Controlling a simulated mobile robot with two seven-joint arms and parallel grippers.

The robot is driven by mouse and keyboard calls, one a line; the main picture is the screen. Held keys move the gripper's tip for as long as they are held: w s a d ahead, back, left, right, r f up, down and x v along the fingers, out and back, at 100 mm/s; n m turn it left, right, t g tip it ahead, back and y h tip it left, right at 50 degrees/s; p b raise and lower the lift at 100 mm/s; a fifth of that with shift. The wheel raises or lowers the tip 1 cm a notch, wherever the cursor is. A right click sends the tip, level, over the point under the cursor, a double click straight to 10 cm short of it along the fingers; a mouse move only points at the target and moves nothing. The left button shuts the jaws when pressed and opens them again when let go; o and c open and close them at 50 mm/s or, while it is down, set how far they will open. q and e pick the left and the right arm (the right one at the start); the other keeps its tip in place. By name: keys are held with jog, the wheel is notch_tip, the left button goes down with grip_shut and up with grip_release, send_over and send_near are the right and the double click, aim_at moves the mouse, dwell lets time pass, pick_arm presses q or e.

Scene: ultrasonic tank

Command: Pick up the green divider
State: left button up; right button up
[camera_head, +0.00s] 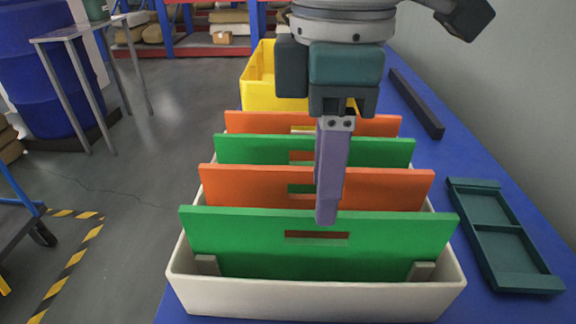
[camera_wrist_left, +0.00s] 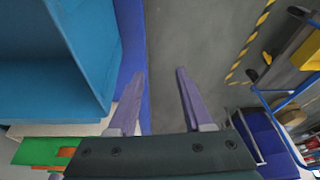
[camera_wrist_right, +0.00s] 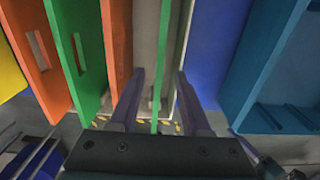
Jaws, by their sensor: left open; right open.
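In the head view the nearest green divider (camera_head: 230,240) stands upright in a white tank (camera_head: 310,302), with a slot near its top. A second green divider (camera_head: 250,150) stands farther back, between two orange dividers. My right gripper (camera_head: 328,218) points down at the nearest green divider's top edge; one finger hides the other there. In the right wrist view its open fingers (camera_wrist_right: 160,88) sit on either side of a thin green divider edge (camera_wrist_right: 164,45); contact cannot be told. My left gripper (camera_wrist_left: 155,88) is open and empty in the left wrist view, beside the tank area.
A yellow bin (camera_head: 258,80) stands behind the tank on the blue table (camera_head: 420,160). A dark teal tray (camera_head: 495,230) and a black bar (camera_head: 415,103) lie to the right. A large blue bin (camera_wrist_left: 50,60) is close to my left gripper. Floor lies left of the table.

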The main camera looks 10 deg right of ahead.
aim_at(316, 242)
notch_tip(316, 242, down, 8)
jog(key=shift+a+f+b, duration=0.1)
jog(key=shift+a+b, duration=0.05)
jog(key=shift+b, duration=0.9)
pick_arm(q)
jog(key=shift+s+a+f, duration=0.1)
jog(key=shift+a+f, duration=0.05)
jog(key=shift+f, duration=0.45)
jog(key=shift+s+a+f, duration=0.1)
jog(key=shift+a+f, duration=0.05)
jog(key=shift+f, duration=0.4)
jog(key=shift+w, duration=0.1)
pick_arm(e)
jog(key=shift+c, duration=0.4)
jog(key=shift+c, duration=0.8)
grip_shut()
pick_arm(q)
jog(key=shift+d, duration=0.1)
